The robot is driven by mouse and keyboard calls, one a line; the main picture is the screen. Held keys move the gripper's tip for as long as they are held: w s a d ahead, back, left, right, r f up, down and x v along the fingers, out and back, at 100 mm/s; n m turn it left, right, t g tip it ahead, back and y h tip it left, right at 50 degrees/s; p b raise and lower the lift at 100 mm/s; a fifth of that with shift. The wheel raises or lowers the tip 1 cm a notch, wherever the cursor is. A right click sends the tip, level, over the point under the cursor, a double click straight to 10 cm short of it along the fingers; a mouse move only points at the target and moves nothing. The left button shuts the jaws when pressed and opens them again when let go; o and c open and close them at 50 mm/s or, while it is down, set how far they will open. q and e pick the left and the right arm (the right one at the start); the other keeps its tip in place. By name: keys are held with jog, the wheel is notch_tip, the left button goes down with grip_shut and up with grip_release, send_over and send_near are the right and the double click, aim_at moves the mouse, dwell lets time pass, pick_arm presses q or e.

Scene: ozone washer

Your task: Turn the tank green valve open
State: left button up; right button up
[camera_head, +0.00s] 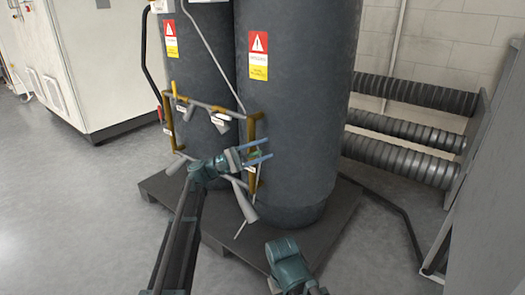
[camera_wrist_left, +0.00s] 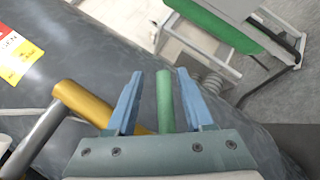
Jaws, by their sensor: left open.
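The green valve handle (camera_wrist_left: 164,100) stands upright between the blue fingers of my left gripper (camera_wrist_left: 160,74) in the left wrist view. The fingers are apart, one on each side of it, with a visible gap on both sides. Its base is hidden behind the gripper body. In the head view my left gripper (camera_head: 267,149) is open in front of the right-hand dark grey tank (camera_head: 300,110), at the lower right of the pipework; the green handle is hard to make out there. A teal part of my right arm shows at the bottom, but its gripper does not.
A yellow pipe (camera_wrist_left: 85,105) runs close beside the left gripper. Yellow and grey pipework (camera_head: 165,120) joins the two tanks, which stand on a dark pallet (camera_head: 222,238). Ribbed black hoses (camera_head: 405,122) lie at right, a white cabinet (camera_head: 100,60) at left. The left floor is clear.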

pick_arm(q)
jog(key=s+r+p, duration=0.4)
jog(key=s, duration=1.2)
jog(key=shift+d+r, duration=0.15)
jog(key=shift+r, duration=0.05)
jog(key=shift+c, duration=0.3)
